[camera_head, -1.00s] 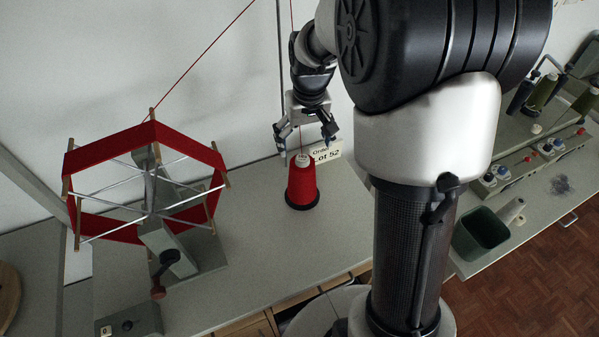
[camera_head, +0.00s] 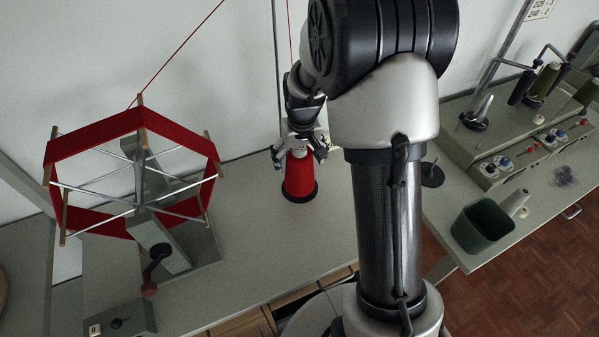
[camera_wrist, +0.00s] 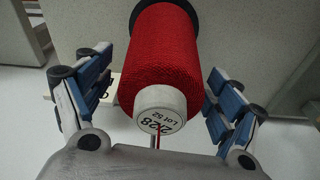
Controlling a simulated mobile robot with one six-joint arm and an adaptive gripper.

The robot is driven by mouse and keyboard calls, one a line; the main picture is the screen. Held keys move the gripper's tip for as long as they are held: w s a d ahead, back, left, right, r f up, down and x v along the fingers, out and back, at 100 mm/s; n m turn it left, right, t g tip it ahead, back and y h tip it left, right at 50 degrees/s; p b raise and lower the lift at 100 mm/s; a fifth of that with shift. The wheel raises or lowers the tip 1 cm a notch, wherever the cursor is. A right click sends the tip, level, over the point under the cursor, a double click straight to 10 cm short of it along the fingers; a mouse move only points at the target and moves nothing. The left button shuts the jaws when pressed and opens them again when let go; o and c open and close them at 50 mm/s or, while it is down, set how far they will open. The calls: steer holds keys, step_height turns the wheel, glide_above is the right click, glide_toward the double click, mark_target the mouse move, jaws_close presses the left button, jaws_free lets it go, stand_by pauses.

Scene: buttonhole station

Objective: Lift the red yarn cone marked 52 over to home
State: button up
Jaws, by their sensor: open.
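The red yarn cone (camera_head: 299,180) stands upright on a dark round base on the grey bench, and a red thread rises from it. My gripper (camera_head: 300,158) is over the cone's top from above. In the wrist view the blue-padded fingers of my gripper (camera_wrist: 157,95) are spread on either side of the cone, with a gap visible on both sides. The place called home cannot be made out.
A yarn reel (camera_head: 135,180) wound with red stands on the bench (camera_head: 265,245) at left, with a hand crank. At right, a second bench (camera_head: 445,215) bears a dark green bin (camera_head: 483,226), a machine with spools (camera_head: 530,125) and a dark round stand (camera_head: 431,175).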

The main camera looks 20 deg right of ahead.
steer(key=shift+r, duration=0.1)
steer(key=c, duration=1.4)
